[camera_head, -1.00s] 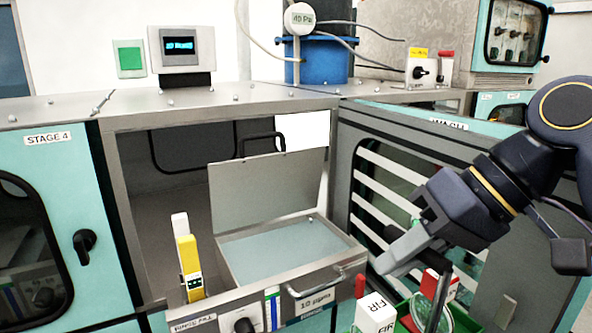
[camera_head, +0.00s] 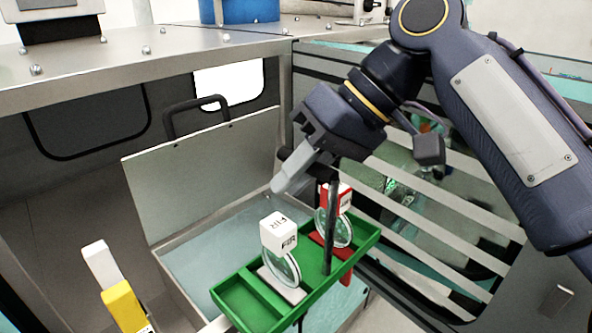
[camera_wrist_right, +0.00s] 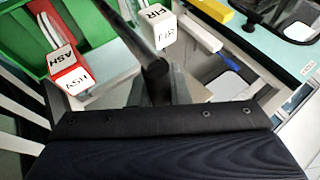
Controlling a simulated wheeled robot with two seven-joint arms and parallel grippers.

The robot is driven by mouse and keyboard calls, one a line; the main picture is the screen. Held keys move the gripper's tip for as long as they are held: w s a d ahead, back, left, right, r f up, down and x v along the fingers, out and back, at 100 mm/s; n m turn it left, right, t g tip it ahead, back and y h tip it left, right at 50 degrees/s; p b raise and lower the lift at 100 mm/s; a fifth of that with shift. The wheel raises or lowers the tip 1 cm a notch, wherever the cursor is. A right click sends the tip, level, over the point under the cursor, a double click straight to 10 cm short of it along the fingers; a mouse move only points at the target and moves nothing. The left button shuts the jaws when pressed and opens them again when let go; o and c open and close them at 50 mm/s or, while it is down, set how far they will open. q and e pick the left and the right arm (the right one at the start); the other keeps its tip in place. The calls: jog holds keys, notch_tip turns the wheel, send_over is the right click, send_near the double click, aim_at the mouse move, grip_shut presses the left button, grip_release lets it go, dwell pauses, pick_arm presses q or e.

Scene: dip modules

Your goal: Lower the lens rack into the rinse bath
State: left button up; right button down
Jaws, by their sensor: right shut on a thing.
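The lens rack (camera_head: 237,303) is a green tray with a black post and crossbar handle (camera_head: 331,225). It carries a lens under a white block (camera_head: 279,233) marked FIR and another lens under a red-and-white block (camera_head: 340,196); the red block (camera_wrist_right: 70,72) reads ASH in the right wrist view. My right gripper (camera_head: 290,172) is shut on the handle's crossbar. The rack hangs tilted in the picture, overlapping the right front part of the rinse bath (camera_head: 190,262). The bath is an open metal basin holding pale liquid. The rack hides its front right rim. My left gripper is out of view.
The bath's raised lid (camera_head: 205,180) stands behind it. A white block (camera_head: 101,262) and a yellow block (camera_head: 124,305) stand left of the bath. A slatted panel (camera_head: 440,228) is on the right, close to my right arm. A metal cabinet frame (camera_head: 190,75) runs above.

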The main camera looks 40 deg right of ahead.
jog(key=shift+w+a+f+p, duration=0.2)
jog(key=shift+w+p, duration=0.2)
jog(key=shift+w, duration=2.1)
jog(key=shift+w+a+f+p, duration=0.15)
jog(key=shift+w+p, duration=0.3)
jog(key=shift+w, duration=2.05)
jog(key=shift+w+a+f+p, duration=0.1)
jog(key=shift+w+a+p, duration=0.25)
jog(key=shift+w, duration=2.15)
jog(key=shift+d, duration=0.1)
